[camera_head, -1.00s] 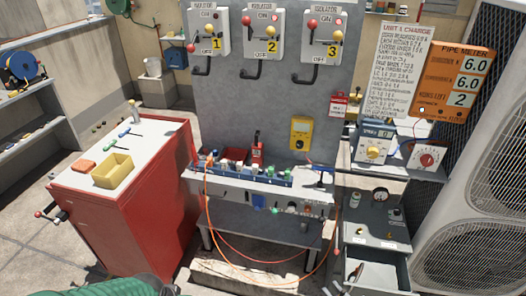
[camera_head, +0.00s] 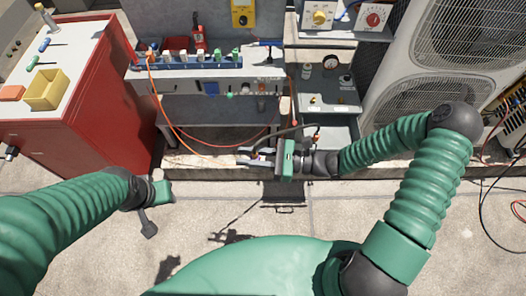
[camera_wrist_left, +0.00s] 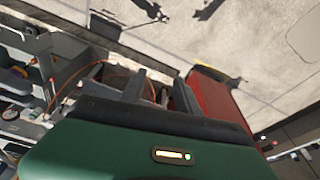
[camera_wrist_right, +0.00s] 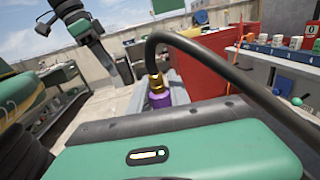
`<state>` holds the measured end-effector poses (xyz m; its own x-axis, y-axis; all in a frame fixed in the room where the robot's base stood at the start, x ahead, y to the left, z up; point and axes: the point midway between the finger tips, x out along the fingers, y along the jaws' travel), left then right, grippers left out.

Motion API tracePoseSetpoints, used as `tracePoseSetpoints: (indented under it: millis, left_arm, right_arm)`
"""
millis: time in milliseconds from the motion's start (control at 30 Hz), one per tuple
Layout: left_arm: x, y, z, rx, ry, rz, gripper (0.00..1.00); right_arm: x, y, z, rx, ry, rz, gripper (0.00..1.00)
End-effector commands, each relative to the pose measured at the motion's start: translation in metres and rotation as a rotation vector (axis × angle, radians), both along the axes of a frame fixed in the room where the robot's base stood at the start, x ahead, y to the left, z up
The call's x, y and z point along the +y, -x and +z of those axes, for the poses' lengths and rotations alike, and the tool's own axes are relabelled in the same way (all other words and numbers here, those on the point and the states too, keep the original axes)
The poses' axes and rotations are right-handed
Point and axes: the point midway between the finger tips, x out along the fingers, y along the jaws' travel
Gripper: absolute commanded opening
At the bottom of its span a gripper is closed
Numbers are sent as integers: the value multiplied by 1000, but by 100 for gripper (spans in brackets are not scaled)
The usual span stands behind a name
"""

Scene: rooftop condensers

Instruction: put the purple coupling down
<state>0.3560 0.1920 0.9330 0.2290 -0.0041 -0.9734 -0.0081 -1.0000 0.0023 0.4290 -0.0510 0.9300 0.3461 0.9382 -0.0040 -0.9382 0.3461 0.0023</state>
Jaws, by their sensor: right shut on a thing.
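The purple coupling (camera_wrist_right: 159,98) has a brass-coloured end and shows in the right wrist view, on the end of a thick black hose (camera_wrist_right: 240,82). My right gripper (camera_head: 255,156) is shut on it. In the head view the gripper is low in front of the workbench, pointing left, and the coupling is too small to make out clearly. The black hose arches above the gripper. My left gripper (camera_head: 151,212) is at the lower left over the paving. Its fingers (camera_wrist_left: 157,92) look apart and empty in the left wrist view.
A red cabinet (camera_head: 125,100) with a yellow bin (camera_head: 46,90) on top stands at the left. The workbench (camera_head: 215,88) carries a blue rack with several fittings. Open paving lies in front.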

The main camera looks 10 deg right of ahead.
Motion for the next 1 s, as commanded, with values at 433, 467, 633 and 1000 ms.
tracePoseSetpoints:
  millis: [433,467,633,1000]
  left_arm:
    - [-211,-31,118,-122,9,-234,39]
    - [-221,-27,124,-130,11,-240,39]
    - [-253,-15,146,-157,21,-255,39]
    - [-262,-37,88,-152,20,-256,39]
  right_arm:
    - [0,0,0,-1,-2,0,0]
    - [0,0,1,-1,-2,0,0]
    - [1,0,0,0,0,0,0]
    - [0,0,0,0,-2,-1,0]
